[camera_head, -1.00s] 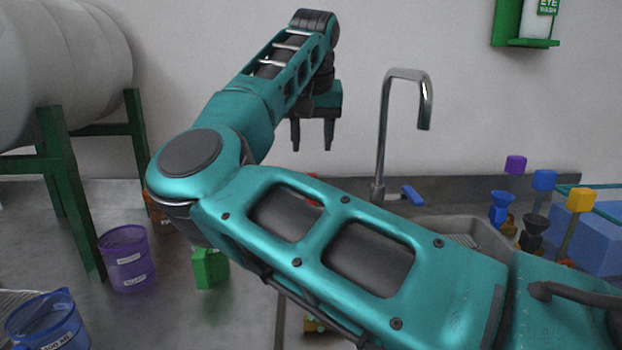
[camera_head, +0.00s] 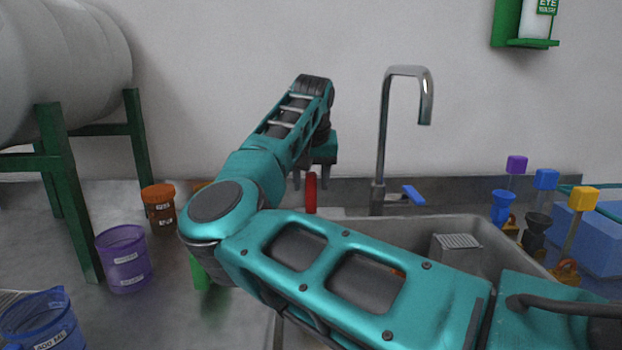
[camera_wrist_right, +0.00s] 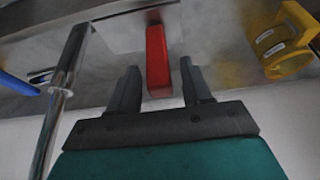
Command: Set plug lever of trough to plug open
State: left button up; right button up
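The trough is a grey sink (camera_head: 487,235) set in the counter, partly hidden behind my right arm. A red upright lever (camera_head: 311,192) stands at its back left edge, left of the tap. In the wrist view the red lever (camera_wrist_right: 157,60) reaches in between the two fingers. My right gripper (camera_head: 312,186) points down at the lever, with one finger on each side. In the wrist view the right gripper (camera_wrist_right: 160,72) is open, and gaps show between the fingers and the lever. My left gripper is not in view.
A metal tap (camera_head: 381,140) with a blue handle (camera_head: 413,195) stands right of the lever. A purple beaker (camera_head: 124,260) and an orange-lidded jar (camera_head: 159,207) stand left. Blue, black and yellow fittings (camera_head: 583,199) crowd the right. A yellow object (camera_wrist_right: 287,45) shows in the wrist view.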

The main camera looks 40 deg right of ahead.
grip_shut()
dwell(0.3)
